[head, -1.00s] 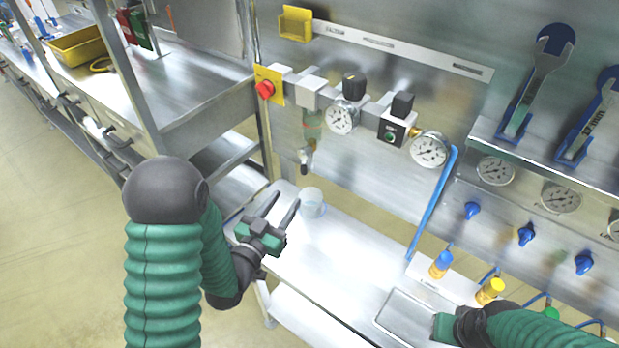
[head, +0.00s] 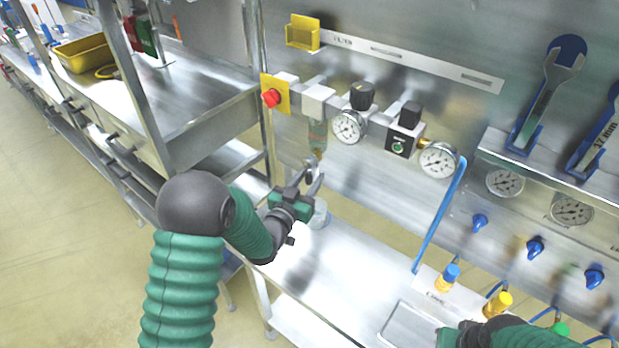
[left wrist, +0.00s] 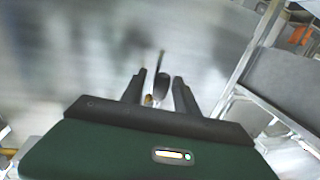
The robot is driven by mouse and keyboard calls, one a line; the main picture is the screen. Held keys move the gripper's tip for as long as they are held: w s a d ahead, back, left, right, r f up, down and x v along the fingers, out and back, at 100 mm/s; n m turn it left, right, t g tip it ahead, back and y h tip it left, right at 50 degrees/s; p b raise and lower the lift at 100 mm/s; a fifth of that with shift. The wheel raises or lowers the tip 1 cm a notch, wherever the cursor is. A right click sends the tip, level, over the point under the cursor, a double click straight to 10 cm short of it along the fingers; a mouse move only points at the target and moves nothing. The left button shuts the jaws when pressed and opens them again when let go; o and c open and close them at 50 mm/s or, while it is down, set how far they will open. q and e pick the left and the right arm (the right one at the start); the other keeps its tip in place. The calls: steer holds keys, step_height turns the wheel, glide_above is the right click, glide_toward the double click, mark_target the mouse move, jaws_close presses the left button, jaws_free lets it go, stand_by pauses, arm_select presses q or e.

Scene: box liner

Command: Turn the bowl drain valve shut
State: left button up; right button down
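The filter bowl (head: 317,135), greenish and clear, hangs under the left end of the wall-mounted air unit. Its drain valve is at the bottom, mostly hidden behind my left gripper (head: 311,174) in the head view. In the left wrist view, a dark lever with a brass part, which looks like the drain valve (left wrist: 161,87), shows between the two fingers of my left gripper (left wrist: 158,82). These fingers are apart, with gaps beside the lever; I cannot tell whether either touches it. My right gripper (head: 446,337) is at the bottom edge, and its fingers are not clear.
A clear cup (head: 320,214) stands on the steel bench (head: 330,268) just below my left gripper. A red button (head: 271,97), gauges (head: 347,127) and black knobs are along the air unit. A blue hose (head: 440,214) runs down to its right.

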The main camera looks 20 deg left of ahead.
arm_select(q)
steer(key=shift+a, duration=0.15)
steer(key=c, duration=0.5)
jaws_close()
stand_by(0.5)
